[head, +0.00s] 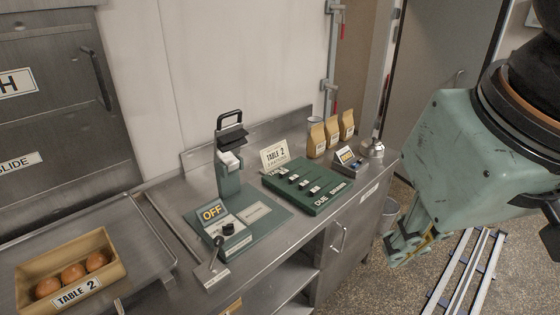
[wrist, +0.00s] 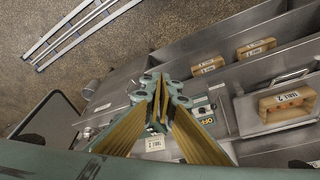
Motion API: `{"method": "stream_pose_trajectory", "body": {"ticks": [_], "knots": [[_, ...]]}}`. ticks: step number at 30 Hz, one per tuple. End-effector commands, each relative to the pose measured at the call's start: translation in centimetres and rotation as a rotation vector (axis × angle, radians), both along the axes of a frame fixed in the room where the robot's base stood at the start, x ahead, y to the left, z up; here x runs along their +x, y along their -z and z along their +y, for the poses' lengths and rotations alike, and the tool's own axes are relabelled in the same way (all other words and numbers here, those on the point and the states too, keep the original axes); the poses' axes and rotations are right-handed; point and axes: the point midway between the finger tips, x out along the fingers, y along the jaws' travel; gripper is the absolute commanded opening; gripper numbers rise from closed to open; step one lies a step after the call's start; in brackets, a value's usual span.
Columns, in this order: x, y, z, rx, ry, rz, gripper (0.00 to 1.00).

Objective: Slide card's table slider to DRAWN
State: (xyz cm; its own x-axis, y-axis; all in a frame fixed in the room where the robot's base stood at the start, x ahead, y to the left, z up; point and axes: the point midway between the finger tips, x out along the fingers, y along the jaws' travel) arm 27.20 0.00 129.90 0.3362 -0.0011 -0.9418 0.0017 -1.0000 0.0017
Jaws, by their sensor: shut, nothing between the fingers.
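A dark green slider board (head: 308,190) lies on the steel counter, with several pale-topped sliders on it. Its front edge carries white words, DUE and what looks like DRAWN. A white card (head: 275,155) reading TABLE 2 stands at its back left; its smaller print is too small to read. In the wrist view a TABLE 2 card (wrist: 155,143) shows below the fingers, and the board is mostly hidden behind them. My gripper (head: 398,262) is at the right, off the counter's front edge and apart from the board. Its fingers (wrist: 160,90) are shut and empty.
Left of the board stand a lever press (head: 229,165) and an OFF sign (head: 212,211). Behind the board are paper bags (head: 332,134) and a small device (head: 349,162). Floor rails (head: 465,270) lie below my gripper.

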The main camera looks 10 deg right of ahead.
Motion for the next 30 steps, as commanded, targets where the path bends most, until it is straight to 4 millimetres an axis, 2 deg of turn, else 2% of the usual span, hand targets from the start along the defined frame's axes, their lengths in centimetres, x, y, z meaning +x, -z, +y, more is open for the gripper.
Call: {"method": "stream_pose_trajectory", "body": {"ticks": [11,30], "knots": [[1.7,-0.5,-0.3,-0.032,-0.053,0.011,0.00],[9.2,-1.8,-1.4,-0.168,-0.288,0.056,0.00]]}}
